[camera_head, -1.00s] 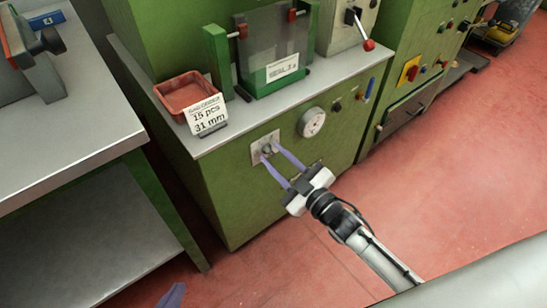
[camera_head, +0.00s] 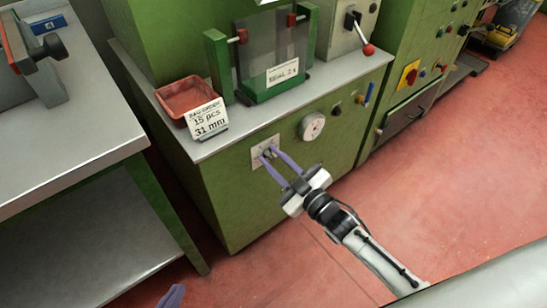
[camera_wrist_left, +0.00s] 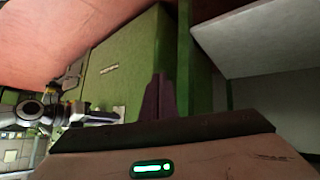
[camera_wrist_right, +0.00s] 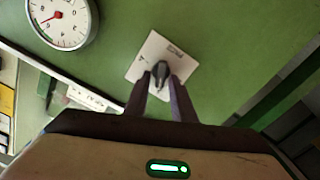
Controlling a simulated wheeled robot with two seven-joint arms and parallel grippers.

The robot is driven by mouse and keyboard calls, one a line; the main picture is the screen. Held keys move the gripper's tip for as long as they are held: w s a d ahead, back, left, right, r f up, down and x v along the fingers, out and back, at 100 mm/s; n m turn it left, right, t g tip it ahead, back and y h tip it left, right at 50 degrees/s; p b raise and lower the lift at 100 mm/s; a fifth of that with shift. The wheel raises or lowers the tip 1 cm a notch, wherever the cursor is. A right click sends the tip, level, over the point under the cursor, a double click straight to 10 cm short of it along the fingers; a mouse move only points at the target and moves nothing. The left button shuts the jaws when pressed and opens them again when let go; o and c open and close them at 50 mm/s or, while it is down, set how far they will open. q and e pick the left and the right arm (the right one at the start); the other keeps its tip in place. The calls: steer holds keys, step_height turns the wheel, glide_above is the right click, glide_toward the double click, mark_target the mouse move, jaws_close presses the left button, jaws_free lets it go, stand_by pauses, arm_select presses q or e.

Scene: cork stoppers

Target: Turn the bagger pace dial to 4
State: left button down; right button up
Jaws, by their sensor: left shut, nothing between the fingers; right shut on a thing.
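The bagger pace dial is a small dark knob (camera_wrist_right: 161,72) on a pale square plate (camera_wrist_right: 172,52) on the green machine's front panel. The plate also shows in the head view (camera_head: 258,161). My right gripper (camera_head: 268,154) has its two purple fingers shut on the knob, one on each side, as the right wrist view (camera_wrist_right: 161,82) shows. The plate's markings are too small to read, so the setting cannot be told. My left gripper (camera_head: 172,296) is at the bottom edge of the head view, away from the dial. Its fingers (camera_wrist_left: 158,98) are together and empty.
A round gauge (camera_head: 311,126) sits right of the dial. Above on the ledge are a red tray (camera_head: 183,97) and a card (camera_head: 207,120) reading 15 pcs, 31 mm. A grey table (camera_head: 70,150) stands at left. The red floor between is clear.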

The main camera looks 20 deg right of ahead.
steer(key=shift+d+r+m+p, duration=0.15)
steer(key=shift+m+p, duration=0.25)
steer(key=shift+m, duration=0.7)
arm_select(q)
steer(key=shift+s+a+b, duration=0.15)
steer(key=shift+s+b, duration=0.05)
steer(key=shift+b, duration=0.2)
arm_select(e)
steer(key=m, duration=0.7)
steer(key=f+m, duration=0.1)
steer(key=m, duration=0.6)
steer(key=d+m, duration=0.1)
steer(key=m, duration=0.5)
steer(key=shift+w+f+m, duration=0.15)
steer(key=shift+f+m, duration=0.1)
steer(key=shift+m, duration=0.15)
